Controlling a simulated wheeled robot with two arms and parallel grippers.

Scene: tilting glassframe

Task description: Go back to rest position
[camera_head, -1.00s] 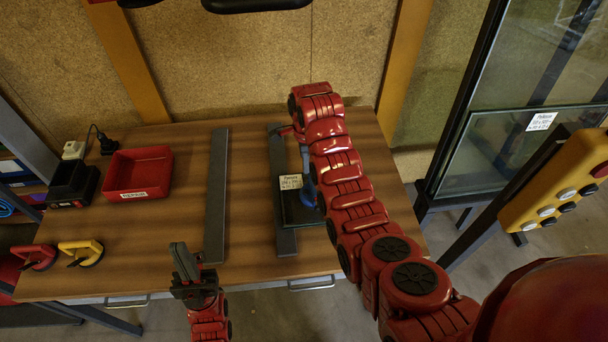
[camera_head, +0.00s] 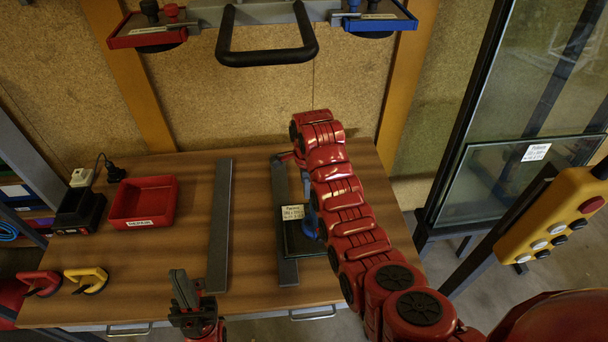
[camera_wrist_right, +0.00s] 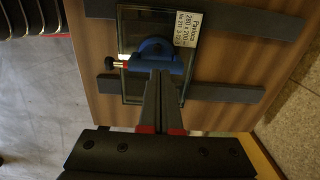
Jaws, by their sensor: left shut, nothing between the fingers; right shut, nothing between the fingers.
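My left gripper (camera_head: 180,286) is shut and empty at the table's front edge, fingers pointing up. The handle sits on a labelled glass pane (camera_wrist_right: 134,35), which lies across two grey strips. In the head view the pane (camera_head: 302,240) is partly covered by my arm.
A wooden table (camera_head: 190,225) carries a red tray (camera_head: 143,203), a black box (camera_head: 80,212) and red and yellow handles (camera_head: 88,280) at left. A black lifting handle (camera_head: 268,57) hangs above. A yellow control box (camera_head: 550,220) and a glass rack (camera_head: 500,170) stand at right.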

